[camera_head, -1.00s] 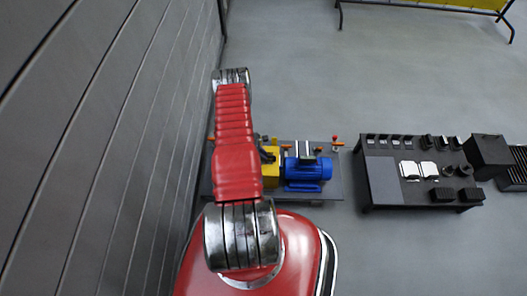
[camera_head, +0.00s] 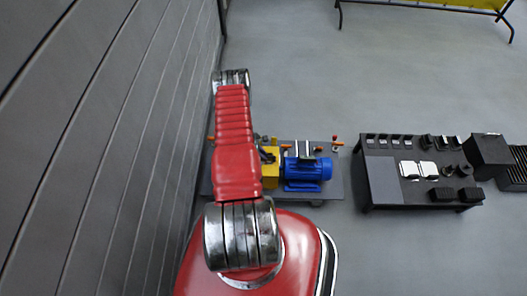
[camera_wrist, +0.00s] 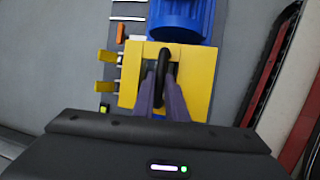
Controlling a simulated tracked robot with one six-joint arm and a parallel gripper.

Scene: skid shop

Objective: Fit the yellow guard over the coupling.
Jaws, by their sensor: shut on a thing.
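The yellow guard (camera_wrist: 198,80) fills the middle of the wrist view, with its black handle (camera_wrist: 167,57) on top. My gripper (camera_wrist: 159,88) is shut on this handle. The guard lies right beside the blue motor (camera_wrist: 181,16). In the head view the yellow guard (camera_head: 270,181) shows partly past my red arm, just left of the blue motor (camera_head: 307,170). The coupling is hidden, and I cannot tell whether the guard rests on the skid. My gripper is hidden behind my arm in the head view.
The skid (camera_head: 334,186) carries the motor, with small orange parts at its edges. A dark table (camera_head: 381,178) with several small parts stands to the right. A grey panelled wall (camera_head: 90,130) rises close on the left. Open floor lies behind the skid.

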